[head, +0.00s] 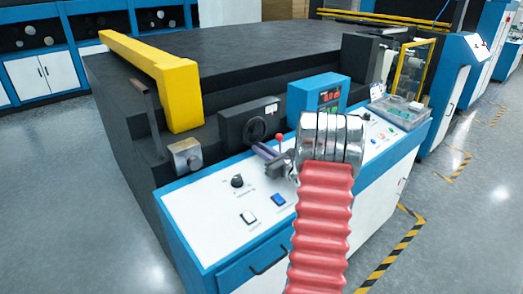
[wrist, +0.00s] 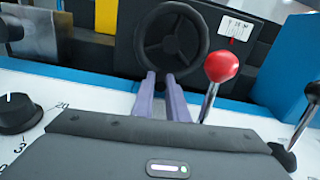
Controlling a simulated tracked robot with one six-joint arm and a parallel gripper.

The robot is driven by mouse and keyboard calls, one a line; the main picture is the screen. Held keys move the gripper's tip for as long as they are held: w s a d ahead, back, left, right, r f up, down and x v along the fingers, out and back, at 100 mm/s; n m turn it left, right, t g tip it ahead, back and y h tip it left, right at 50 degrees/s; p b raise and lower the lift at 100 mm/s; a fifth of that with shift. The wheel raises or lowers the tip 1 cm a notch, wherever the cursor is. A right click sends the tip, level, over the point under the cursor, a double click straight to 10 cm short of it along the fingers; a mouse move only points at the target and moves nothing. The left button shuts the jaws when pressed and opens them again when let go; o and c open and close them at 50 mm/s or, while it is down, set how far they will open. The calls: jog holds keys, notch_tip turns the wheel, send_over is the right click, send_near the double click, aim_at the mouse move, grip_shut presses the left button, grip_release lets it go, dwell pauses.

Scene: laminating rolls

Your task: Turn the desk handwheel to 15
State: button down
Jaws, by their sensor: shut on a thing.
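The desk handwheel (head: 256,130) is a small black wheel on a dark block on the white control desk. It fills the upper middle of the wrist view (wrist: 172,43), spokes and hub facing me. My gripper (wrist: 160,77) has its two pale purple fingers close together at the wheel's lower rim, shut on it. The rim part between the fingertips is hidden. In the head view my gripper (head: 258,149) reaches the wheel from the front right. A white scale card (wrist: 236,28) with a small red mark sits right of the wheel; its figures are too small to read.
A red-ball lever (wrist: 220,65) stands close to the right of my fingers. A black knob (wrist: 14,113) is at the left. A blue display box (head: 318,94) stands behind the desk to the right, and a clear tray (head: 400,113) lies further right. A yellow bar (head: 150,70) is at the left.

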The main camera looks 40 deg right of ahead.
jog(key=shift+d+n, duration=0.35)
jog(key=shift+n, duration=0.45)
jog(key=c, duration=1.7)
grip_release()
jog(key=shift+c, duration=0.2)
